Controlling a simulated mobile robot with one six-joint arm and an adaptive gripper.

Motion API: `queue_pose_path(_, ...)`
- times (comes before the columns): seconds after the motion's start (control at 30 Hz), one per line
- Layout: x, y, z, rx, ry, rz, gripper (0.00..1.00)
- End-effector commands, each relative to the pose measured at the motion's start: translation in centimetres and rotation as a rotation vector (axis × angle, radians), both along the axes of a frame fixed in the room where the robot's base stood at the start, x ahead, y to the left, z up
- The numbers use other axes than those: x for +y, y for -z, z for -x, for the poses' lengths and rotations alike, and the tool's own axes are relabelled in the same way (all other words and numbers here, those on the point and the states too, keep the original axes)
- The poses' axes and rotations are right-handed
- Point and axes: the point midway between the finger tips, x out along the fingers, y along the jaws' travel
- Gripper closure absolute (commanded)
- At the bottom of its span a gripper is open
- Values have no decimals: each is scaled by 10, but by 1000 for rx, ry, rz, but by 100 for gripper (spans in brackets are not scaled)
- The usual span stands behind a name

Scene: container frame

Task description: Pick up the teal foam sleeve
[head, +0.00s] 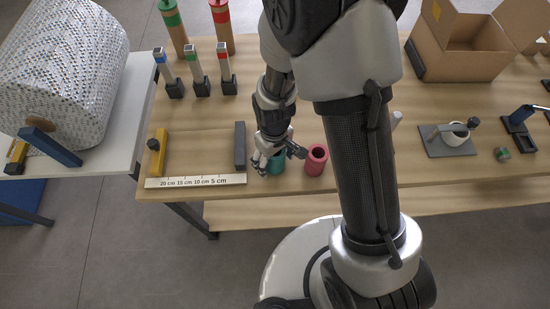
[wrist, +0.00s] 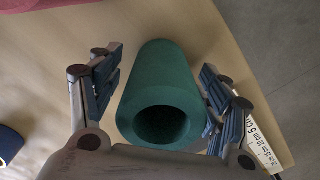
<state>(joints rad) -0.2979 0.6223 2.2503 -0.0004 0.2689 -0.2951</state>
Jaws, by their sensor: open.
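The teal foam sleeve (head: 276,165) stands upright on the wooden table near its front edge, partly hidden by my gripper in the head view. In the wrist view the teal foam sleeve (wrist: 158,75) is a hollow tube with its open end facing the camera. My gripper (head: 273,158) is open over it. In the wrist view my gripper (wrist: 165,90) has one finger pad on each side of the sleeve; the left one is a little apart from it, and the right one is close to it, though contact is unclear.
A pink-red foam sleeve (head: 315,160) stands just right of the teal one. A dark grey bar (head: 240,146) and a white ruler strip (head: 196,181) lie to the left. The table's front edge is close.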

Motion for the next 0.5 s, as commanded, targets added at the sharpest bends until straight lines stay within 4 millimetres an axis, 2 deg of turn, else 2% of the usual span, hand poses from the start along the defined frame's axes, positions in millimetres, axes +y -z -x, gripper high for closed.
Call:
queue_pose_path(0.07,0,-1,0,0,0,0,31)
queue_pose_path(0.5,0,-1,0,0,0,0,61)
